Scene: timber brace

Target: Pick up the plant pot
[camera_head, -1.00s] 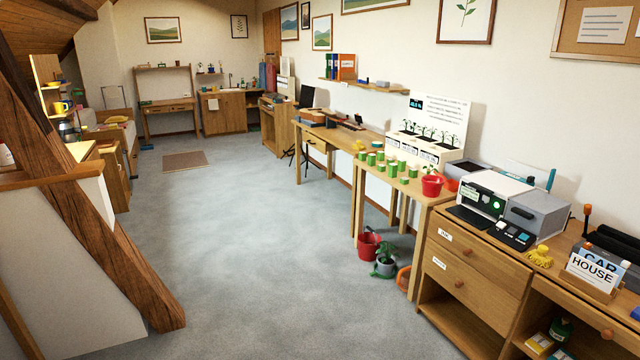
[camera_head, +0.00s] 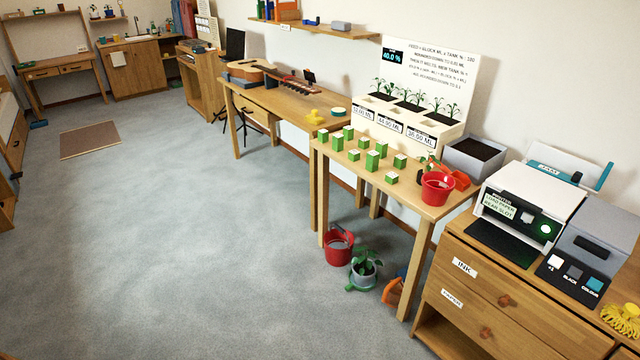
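A second red bucket (camera_head: 437,189) stands on the table's right end. Neither of my grippers is in view.
An orange object (camera_head: 392,291) lies on the floor right of the plant, by the table leg. Several green blocks (camera_head: 372,162) stand on the table. A wooden cabinet (camera_head: 470,300) with a printer is at the right.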

